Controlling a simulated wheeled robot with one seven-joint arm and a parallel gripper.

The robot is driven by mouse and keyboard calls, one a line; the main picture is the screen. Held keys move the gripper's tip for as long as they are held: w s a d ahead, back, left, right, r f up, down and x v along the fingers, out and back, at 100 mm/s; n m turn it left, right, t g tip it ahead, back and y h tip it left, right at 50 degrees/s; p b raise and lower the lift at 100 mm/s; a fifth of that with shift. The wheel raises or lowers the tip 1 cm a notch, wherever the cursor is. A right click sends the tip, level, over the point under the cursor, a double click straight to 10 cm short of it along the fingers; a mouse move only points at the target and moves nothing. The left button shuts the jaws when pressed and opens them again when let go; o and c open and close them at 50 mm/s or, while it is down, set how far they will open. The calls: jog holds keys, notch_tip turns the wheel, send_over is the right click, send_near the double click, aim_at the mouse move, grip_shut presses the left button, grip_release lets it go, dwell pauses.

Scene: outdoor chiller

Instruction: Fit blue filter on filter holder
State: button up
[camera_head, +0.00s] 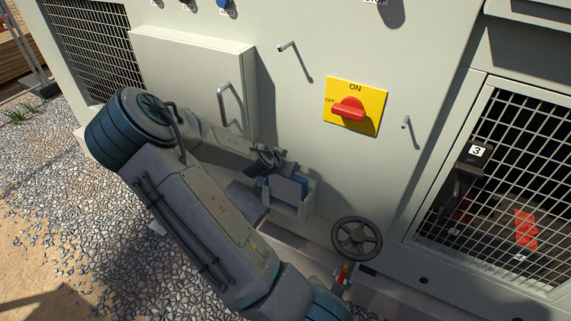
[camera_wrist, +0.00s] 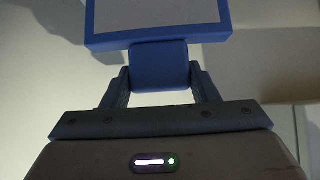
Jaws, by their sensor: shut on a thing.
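The blue filter (camera_wrist: 157,42) is a flat panel with a blue frame, a pale face and a blue tab. My gripper (camera_wrist: 160,78) is shut on that tab, with one finger on each side. In the head view the filter (camera_head: 287,188) is at the pale box-like filter holder (camera_head: 305,208) on the cabinet front. The filter's lower part seems to lie within or just behind the holder's front; I cannot tell how deep it sits.
A black handwheel (camera_head: 357,238) stands out to the right of the holder. A red switch (camera_head: 348,109) on a yellow plate is above. A cabinet door with a handle (camera_head: 229,104) juts out at upper left. A mesh panel (camera_head: 508,190) is at right. Gravel (camera_head: 60,210) covers the ground at left.

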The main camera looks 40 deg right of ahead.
jog(key=shift+f+b, duration=1.55)
jog(key=shift+f, duration=0.3)
jog(key=o, duration=1.9)
jog(key=shift+r, duration=0.1)
jog(key=p+v, duration=0.5)
jog(key=v, duration=0.2)
jog(key=shift+a, duration=0.1)
jog(key=p+v, duration=0.2)
jog(key=v, duration=1.1)
jog(key=shift+s+a+r+p, duration=0.2)
jog(key=shift+a+p, duration=0.1)
jog(key=shift+p, duration=0.1)
